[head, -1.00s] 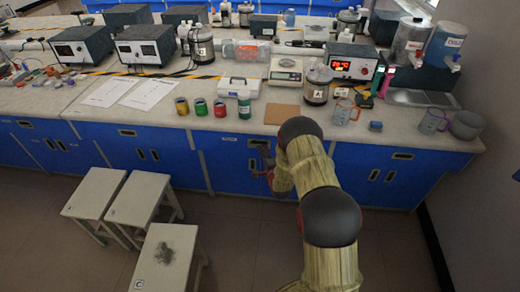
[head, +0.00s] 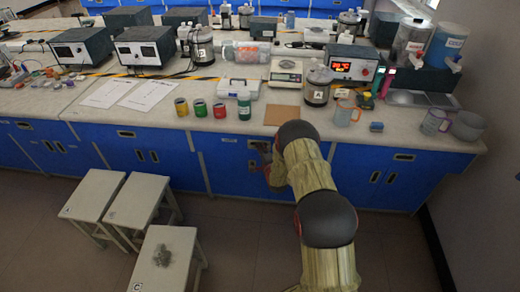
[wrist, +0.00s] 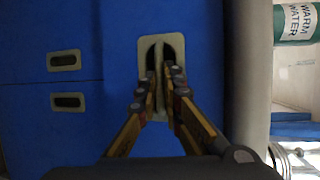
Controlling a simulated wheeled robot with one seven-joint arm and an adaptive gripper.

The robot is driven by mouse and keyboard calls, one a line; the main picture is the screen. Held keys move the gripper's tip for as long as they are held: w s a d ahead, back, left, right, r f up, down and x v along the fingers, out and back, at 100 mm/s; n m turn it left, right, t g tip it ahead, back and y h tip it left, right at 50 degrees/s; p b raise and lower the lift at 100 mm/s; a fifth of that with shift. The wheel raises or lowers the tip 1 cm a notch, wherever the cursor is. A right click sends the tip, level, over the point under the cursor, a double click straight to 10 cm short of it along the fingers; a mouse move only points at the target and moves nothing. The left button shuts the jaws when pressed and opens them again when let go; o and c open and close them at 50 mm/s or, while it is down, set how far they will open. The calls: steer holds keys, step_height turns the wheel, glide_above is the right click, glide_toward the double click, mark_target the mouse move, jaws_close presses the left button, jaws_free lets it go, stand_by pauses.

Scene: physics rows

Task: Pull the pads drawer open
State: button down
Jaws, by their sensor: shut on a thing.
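In the head view a blue drawer front (head: 230,143) lies under the worktop, by my arm. I cannot read a pads label. In the wrist view its pale handle plate (wrist: 148,42) has two dark recesses with a bar between them. My gripper (wrist: 163,75) is at this plate, its fingers shut on the bar. My gripper also shows at the blue front in the head view (head: 266,156), partly hidden by my arm. The drawer looks flush with the cabinet; I see no gap.
Two more recessed handles (wrist: 65,60) sit on neighbouring blue fronts. The worktop (head: 340,133) above holds several coloured cans, a brown board (head: 282,115) and cups. White stools (head: 167,255) stand on the floor at left. Floor between them and my arm is clear.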

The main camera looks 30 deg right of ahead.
steer(key=shift+s, duration=0.1)
stand_by(0.7)
steer(key=s+a+p, duration=0.2)
steer(key=s+a, duration=0.6)
steer(key=s, duration=0.4)
steer(key=s+a+p, duration=0.1)
steer(key=s+a, duration=0.7)
steer(key=s, duration=0.4)
steer(key=shift+a+p, duration=0.15)
steer(key=shift+p, duration=0.25)
steer(key=shift+f, duration=0.1)
steer(key=c, duration=2.2)
jaws_free()
steer(key=v, duration=1.2)
